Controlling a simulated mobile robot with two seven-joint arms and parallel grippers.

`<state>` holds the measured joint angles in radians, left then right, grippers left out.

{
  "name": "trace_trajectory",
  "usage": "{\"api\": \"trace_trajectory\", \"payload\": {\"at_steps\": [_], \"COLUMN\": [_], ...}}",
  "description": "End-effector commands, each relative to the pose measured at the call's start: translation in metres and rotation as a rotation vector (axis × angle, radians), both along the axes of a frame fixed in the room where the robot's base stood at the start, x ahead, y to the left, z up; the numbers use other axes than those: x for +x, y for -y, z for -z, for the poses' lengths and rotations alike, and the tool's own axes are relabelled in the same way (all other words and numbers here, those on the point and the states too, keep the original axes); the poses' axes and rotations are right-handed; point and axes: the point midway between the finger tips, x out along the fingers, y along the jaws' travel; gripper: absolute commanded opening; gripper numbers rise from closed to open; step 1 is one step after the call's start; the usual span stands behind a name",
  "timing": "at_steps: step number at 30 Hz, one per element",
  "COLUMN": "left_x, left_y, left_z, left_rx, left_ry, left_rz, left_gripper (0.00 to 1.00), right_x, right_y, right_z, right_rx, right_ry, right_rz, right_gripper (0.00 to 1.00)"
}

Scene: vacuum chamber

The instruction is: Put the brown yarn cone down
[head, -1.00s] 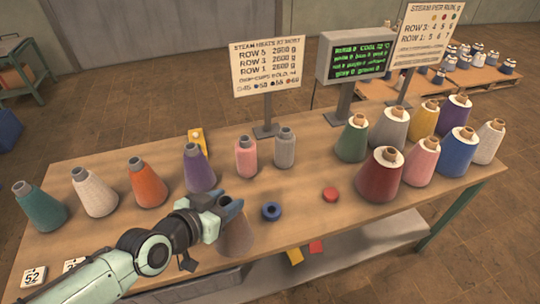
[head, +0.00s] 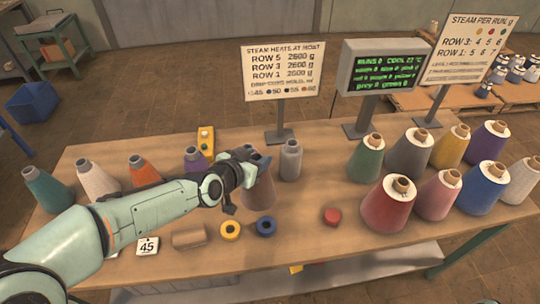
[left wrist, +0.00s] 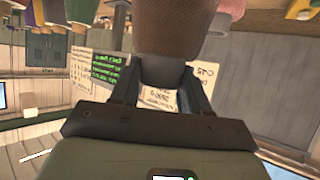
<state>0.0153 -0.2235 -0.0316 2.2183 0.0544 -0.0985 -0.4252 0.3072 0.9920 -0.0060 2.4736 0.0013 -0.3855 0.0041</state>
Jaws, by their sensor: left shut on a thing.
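The brown yarn cone (head: 260,196) is upright in my left gripper (head: 256,164), which is shut on its upper part. In the left wrist view, the cone's brown body (left wrist: 176,28) fills the top middle, beyond the fingers (left wrist: 162,85). In the head view its base is close to the table top (head: 320,240); I cannot tell whether it touches. The gripper and wrist hide the pink cone's place and part of the purple cone (head: 195,158). My right gripper is not in view.
A grey cone (head: 291,160) stands just right of the held cone. Blue (head: 265,226) and yellow (head: 230,230) rings, a tan block (head: 189,236) and a red disc (head: 332,215) lie in front. Several large cones crowd the right side. Signs stand behind.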

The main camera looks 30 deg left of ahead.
Motion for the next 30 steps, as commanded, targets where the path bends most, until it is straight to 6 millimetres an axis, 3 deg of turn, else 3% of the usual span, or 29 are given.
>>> {"api": "trace_trajectory", "payload": {"at_steps": [3,13,17,21,30], "left_x": [0.025,0.059,0.067,0.066,0.066], "left_y": [0.003,0.006,0.007,0.007,0.007], "left_z": [-0.004,-0.003,-0.002,0.013,0.024], "left_rx": [0.0,0.001,0.001,0.001,0.001], "left_ry": [0.002,0.004,0.004,0.002,0.002], "left_rz": [0.001,0.0,0.0,0.0,0.0], "left_gripper": [0.0,0.0,0.0,0.0,0.0], "right_x": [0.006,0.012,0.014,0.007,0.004], "right_y": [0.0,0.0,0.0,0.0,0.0], "right_z": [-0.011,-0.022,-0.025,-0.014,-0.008], "right_rx": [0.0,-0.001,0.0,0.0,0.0], "right_ry": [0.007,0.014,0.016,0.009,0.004], "right_rz": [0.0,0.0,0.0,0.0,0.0], "right_gripper": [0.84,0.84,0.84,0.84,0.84]}}
